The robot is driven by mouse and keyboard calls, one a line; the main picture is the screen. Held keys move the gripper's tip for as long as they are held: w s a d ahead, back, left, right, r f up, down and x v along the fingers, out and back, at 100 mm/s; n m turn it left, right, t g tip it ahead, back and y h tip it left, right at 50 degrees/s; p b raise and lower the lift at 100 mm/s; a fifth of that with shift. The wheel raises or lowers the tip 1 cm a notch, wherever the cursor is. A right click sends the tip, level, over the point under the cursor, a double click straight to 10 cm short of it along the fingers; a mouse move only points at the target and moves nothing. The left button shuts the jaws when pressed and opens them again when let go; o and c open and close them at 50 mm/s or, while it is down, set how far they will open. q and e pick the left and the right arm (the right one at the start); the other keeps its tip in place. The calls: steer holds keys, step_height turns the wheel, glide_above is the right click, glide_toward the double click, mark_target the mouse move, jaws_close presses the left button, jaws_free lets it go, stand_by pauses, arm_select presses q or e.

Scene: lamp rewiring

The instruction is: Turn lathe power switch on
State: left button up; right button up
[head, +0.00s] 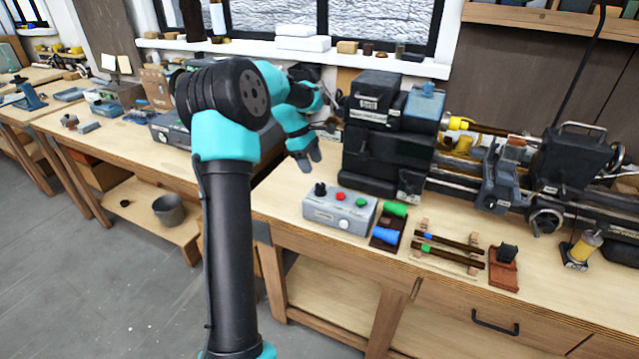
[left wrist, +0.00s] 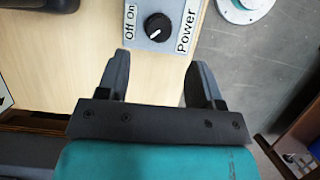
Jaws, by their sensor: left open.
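The grey control box (head: 338,212) stands on the bench in front of the lathe (head: 385,140). Its black rotary power knob (head: 320,190) is at the top left, beside red and green buttons. In the left wrist view the knob (left wrist: 158,27) is beyond the fingertips, with "Power" and "Off On" labels. Its white pointer mark seems to lean toward the "Off" end. My left gripper (head: 314,154) is above and behind the box, fingers pointing down. In its wrist view it (left wrist: 162,60) is open and empty, apart from the knob. My right gripper is not in view.
A blue and a green handle (head: 385,236) lie right of the box. Dark rods on wooden rests (head: 450,245) and a brown stand (head: 503,268) are further right. Left of the box, the bench top is clear near its front edge.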

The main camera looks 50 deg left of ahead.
mark_target(320, 185)
arm_select(q)
steer(key=x, duration=0.8)
steer(key=shift+a, duration=0.1)
steer(key=shift+r, duration=0.1)
steer(key=shift+c, duration=0.3)
steer(key=c, duration=0.9)
steer(key=shift+o, duration=0.2)
